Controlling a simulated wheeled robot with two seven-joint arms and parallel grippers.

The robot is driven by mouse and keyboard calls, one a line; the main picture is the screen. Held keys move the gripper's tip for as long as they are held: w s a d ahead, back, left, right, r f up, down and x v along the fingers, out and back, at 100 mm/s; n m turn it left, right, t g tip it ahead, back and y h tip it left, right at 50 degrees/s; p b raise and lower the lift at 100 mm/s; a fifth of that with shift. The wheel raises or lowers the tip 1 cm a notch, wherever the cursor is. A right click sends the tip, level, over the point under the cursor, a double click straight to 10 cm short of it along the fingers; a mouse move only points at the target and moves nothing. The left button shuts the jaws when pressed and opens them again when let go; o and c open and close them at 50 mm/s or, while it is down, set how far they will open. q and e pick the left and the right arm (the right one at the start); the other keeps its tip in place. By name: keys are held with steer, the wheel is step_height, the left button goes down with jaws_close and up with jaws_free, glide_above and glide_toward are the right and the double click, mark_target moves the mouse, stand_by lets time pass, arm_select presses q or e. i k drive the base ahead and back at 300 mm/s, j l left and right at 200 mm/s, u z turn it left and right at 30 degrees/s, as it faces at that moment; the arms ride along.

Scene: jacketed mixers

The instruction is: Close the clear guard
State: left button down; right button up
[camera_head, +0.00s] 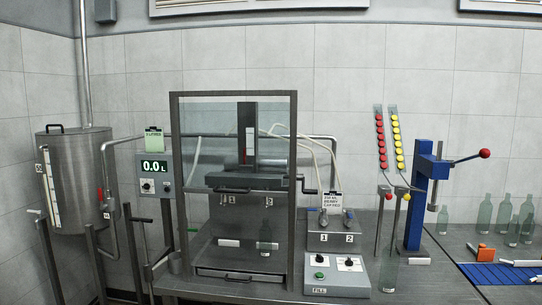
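The clear guard (213,132) is a see-through panel in a dark upright frame at the front of the filling station. A dark bar with a handle (225,277) runs along the bottom of the frame. Neither of my grippers shows in the head view.
A steel tank (75,178) stands at the left beside a display (155,168) reading 0.0 L. A control box (338,275) sits right of the station.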

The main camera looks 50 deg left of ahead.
mark_target(215, 191)
steer(key=u, duration=1.75)
